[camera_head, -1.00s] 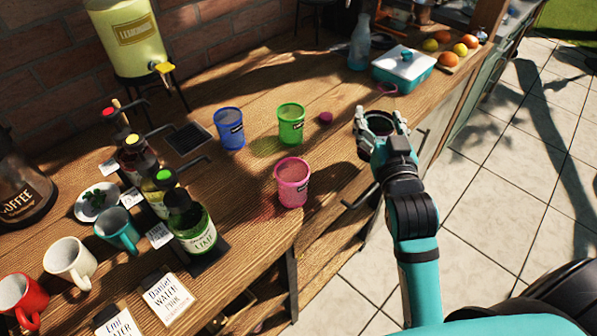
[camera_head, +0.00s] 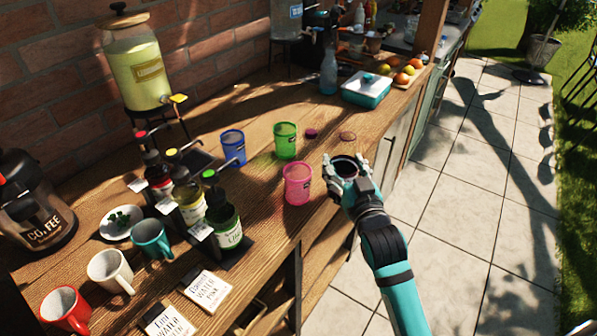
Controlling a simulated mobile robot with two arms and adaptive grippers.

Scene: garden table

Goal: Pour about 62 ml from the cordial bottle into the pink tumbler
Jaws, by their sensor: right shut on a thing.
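The pink tumbler (camera_head: 298,184) stands upright near the front edge of the wooden table. My right gripper (camera_head: 347,166) is shut on a dark round-rimmed vessel (camera_head: 345,167), seen from above, just right of the tumbler and apart from it. The gripper hides most of this vessel, so I cannot tell whether it is the cordial bottle. Bottles with red, yellow and green tops stand in a row at left; the green-topped bottle (camera_head: 224,222) is nearest. I see no liquid stream. My left gripper is not in view.
A blue tumbler (camera_head: 233,149) and a green tumbler (camera_head: 285,141) stand behind the pink one. A teal mug (camera_head: 151,238), a white mug (camera_head: 108,271) and a red mug (camera_head: 66,309) stand at left front. A teal box (camera_head: 367,91) and a clear bottle (camera_head: 328,74) are farther back.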

